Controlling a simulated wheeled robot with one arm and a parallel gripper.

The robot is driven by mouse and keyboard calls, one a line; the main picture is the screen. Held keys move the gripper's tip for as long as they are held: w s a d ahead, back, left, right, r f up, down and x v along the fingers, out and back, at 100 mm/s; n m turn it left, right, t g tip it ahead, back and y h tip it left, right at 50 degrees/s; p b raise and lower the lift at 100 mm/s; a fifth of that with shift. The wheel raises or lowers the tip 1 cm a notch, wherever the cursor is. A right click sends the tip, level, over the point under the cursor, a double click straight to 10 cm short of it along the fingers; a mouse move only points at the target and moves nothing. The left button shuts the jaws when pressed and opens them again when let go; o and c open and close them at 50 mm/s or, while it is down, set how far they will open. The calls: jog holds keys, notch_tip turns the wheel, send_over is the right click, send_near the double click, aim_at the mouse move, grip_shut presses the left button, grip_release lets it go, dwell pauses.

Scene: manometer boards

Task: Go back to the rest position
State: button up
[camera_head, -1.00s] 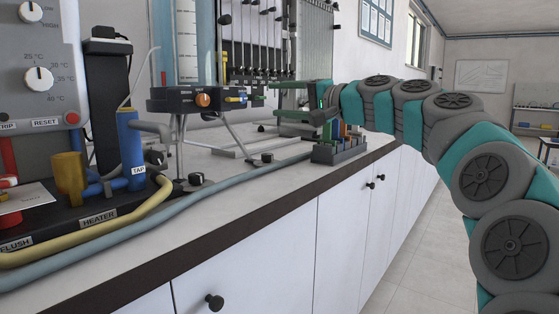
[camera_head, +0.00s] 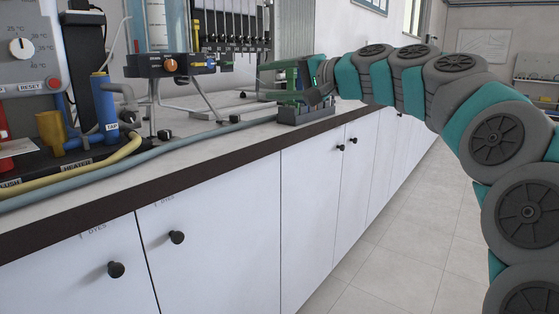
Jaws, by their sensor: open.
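My gripper (camera_head: 268,83) is at the end of my grey and teal arm, which reaches in from the right side of the head view. It points left over the front part of the bench top, and its two green fingers are apart with nothing seen between them. The gripper appears in front of a small grey rack (camera_head: 306,113) near the counter's front edge and hides most of it. I cannot tell whether the gripper touches the rack.
The white counter (camera_head: 205,126) has a dark front edge above cupboard doors with black knobs (camera_head: 177,237). A black instrument stand (camera_head: 170,66), a blue tap pipe (camera_head: 104,105) and hoses (camera_head: 75,183) lie left. Floor (camera_head: 400,240) to the right is clear.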

jog(key=s+a+f+n+g+h, duration=0.1)
jog(key=s+f+n+g+h, duration=0.15)
jog(key=s+f, duration=0.8)
jog(key=s+f+n+g+h, duration=0.1)
jog(key=s+f+g+h, duration=0.3)
jog(key=s+f, duration=0.7)
jog(key=s+d+f+g+h, duration=0.2)
jog(key=s+d+f+h, duration=0.1)
jog(key=s+d+f, duration=0.5)
jog(key=s+d+f+g+h, duration=0.3)
jog(key=s+d+f, duration=0.6)
jog(key=s+f, duration=0.6)
jog(key=shift+f+h, duration=0.25)
jog(key=shift+h, duration=0.3)
jog(key=shift+d+n, duration=0.1)
jog(key=shift+n, duration=0.15)
